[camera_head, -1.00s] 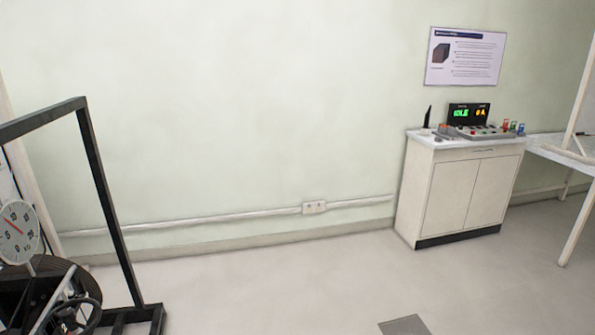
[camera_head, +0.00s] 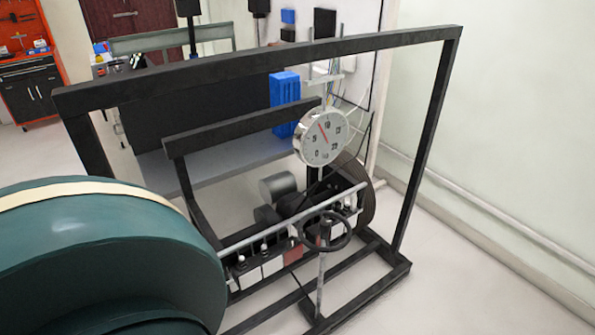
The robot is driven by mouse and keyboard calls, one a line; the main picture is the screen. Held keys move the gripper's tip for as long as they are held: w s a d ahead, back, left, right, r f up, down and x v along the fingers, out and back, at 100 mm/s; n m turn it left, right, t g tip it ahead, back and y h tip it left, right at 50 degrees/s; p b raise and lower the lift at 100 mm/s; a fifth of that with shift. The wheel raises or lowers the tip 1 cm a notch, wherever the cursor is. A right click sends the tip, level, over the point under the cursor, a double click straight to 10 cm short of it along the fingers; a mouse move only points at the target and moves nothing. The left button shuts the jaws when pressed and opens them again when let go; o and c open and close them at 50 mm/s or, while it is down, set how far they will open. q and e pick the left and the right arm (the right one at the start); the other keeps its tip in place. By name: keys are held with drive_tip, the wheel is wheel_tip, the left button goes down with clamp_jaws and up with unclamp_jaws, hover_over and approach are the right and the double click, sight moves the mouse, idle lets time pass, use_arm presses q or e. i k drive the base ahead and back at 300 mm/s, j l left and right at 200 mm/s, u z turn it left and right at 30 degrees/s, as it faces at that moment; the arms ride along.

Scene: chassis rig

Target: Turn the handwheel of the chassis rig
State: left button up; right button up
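The chassis rig (camera_head: 262,64) is a black open frame standing on the floor in the middle of the head view. Its handwheel (camera_head: 347,236) is a black ring with spokes, low at the front right of the rig, on a grey upright post. A round white dial gauge (camera_head: 322,138) with a red pointer is mounted above it. A row of small switches (camera_head: 264,249) on a bar runs left of the handwheel. Neither of my grippers shows in the view, and nothing is seen touching the handwheel.
A large dark green rounded body (camera_head: 105,262) with a cream band fills the lower left and hides part of the rig. A blue box (camera_head: 285,100) stands behind the frame. An orange tool cabinet (camera_head: 45,60) is far left. Pale floor (camera_head: 465,275) is clear at right.

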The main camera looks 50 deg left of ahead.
sight(325, 223)
drive_tip(key=i+u, duration=0.15)
drive_tip(key=u, duration=0.25)
drive_tip(key=i+u, duration=0.15)
drive_tip(key=u, duration=0.25)
drive_tip(key=i+u, duration=0.15)
drive_tip(key=u, duration=0.25)
drive_tip(key=i+l+u, duration=0.1)
drive_tip(key=u, duration=0.3)
drive_tip(key=i+u, duration=0.25)
drive_tip(key=u, duration=0.2)
drive_tip(key=i+l+u, duration=0.2)
drive_tip(key=u, duration=0.25)
